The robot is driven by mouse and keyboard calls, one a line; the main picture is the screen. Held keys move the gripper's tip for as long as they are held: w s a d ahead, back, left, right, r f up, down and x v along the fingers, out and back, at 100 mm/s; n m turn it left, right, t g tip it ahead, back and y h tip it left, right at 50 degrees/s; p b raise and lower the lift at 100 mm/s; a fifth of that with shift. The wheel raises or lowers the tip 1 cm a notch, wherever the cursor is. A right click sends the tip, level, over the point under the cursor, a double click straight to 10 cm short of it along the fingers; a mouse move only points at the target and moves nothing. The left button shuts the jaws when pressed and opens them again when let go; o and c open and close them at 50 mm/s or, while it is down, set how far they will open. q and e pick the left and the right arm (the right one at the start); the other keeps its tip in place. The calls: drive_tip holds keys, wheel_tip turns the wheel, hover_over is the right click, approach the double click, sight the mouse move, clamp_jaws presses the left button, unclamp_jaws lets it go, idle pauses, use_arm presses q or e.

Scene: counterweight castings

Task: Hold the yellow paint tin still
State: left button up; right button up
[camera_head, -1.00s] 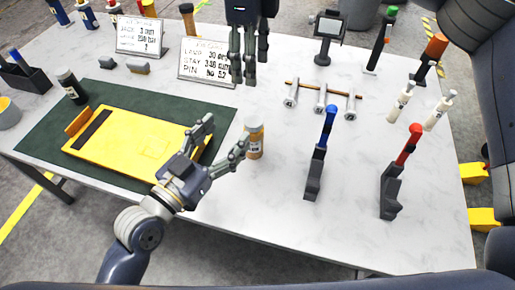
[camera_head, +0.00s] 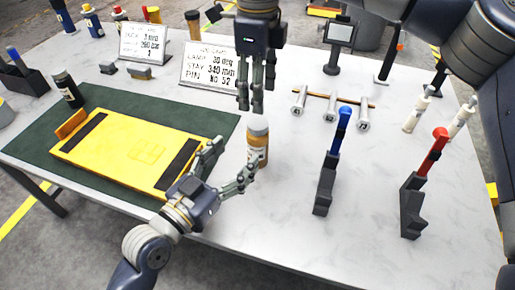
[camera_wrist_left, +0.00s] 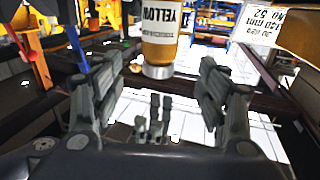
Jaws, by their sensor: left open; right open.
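The yellow paint tin (camera_head: 257,145) stands upright on the white table, right of the green mat. It has a white label and a pale lid. In the left wrist view the tin (camera_wrist_left: 160,28) appears upside down, with YELLOW on its label. My left gripper (camera_head: 232,165) is open, just left of the tin and pointing toward it; one finger reaches close to its base. Its fingers (camera_wrist_left: 158,88) are spread and empty in the left wrist view. My right gripper (camera_head: 256,98) is open and points down just above the tin's lid. Contact is not clear.
The yellow panel (camera_head: 125,150) lies on the green mat (camera_head: 40,150) at left. A blue-topped stand (camera_head: 325,180) and a red-topped one (camera_head: 415,195) stand at right. The front table between is clear.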

sight(251, 139)
use_arm(q)
drive_tip(key=x, duration=0.9)
drive_tip(key=shift+w+d, duration=0.2)
drive_tip(key=shift+d, duration=0.05)
use_arm(e)
drive_tip(key=shift+w, duration=0.1)
